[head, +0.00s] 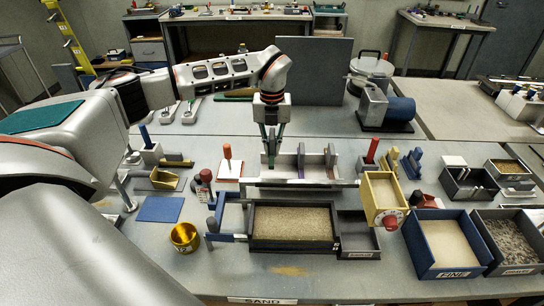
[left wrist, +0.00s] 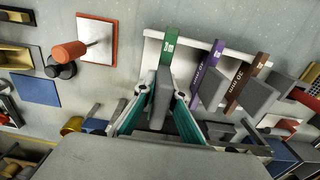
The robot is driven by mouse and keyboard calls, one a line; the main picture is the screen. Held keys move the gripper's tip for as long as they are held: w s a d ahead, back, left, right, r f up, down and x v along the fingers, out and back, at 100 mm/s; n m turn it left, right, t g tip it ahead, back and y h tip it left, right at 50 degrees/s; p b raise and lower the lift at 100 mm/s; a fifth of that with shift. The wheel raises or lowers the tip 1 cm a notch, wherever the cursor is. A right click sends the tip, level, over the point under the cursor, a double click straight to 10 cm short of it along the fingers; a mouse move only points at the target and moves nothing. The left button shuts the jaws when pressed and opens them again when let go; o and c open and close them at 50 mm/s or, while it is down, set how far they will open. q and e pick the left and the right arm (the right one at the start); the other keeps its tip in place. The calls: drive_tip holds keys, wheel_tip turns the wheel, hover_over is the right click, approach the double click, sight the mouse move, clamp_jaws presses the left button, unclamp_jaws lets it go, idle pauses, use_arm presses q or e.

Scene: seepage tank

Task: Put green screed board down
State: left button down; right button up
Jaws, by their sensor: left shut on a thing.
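My left gripper (head: 270,150) points down over the rear part of the bench, behind the sand tank. It is shut on the green screed board (left wrist: 168,45), whose grey part sits between the fingers in the left wrist view. The board is at the left end of a pale rack (head: 318,172). I cannot tell whether it touches the rack. A purple board (left wrist: 208,75) and a brown board (left wrist: 246,84) stand to its right in the rack. My right gripper is not in view.
The tank (head: 292,246) holding sand stands in front of the rack. A red-handled tool on a pale plate (head: 228,170) is left of the rack. A yellow box with a dial (head: 383,195) stands to the right. A blue mat (head: 160,208) and a gold cup (head: 184,237) lie left.

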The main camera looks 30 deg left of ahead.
sight(272, 133)
use_arm(q)
drive_tip(key=shift+f, duration=1.8)
drive_tip(key=shift+f, duration=0.6)
drive_tip(key=c, duration=2.1)
unclamp_jaws()
drive_tip(key=shift+r, duration=0.1)
wheel_tip(272, 133, up, 13)
drive_tip(key=shift+r+b, duration=0.1)
drive_tip(key=shift+b, duration=0.4)
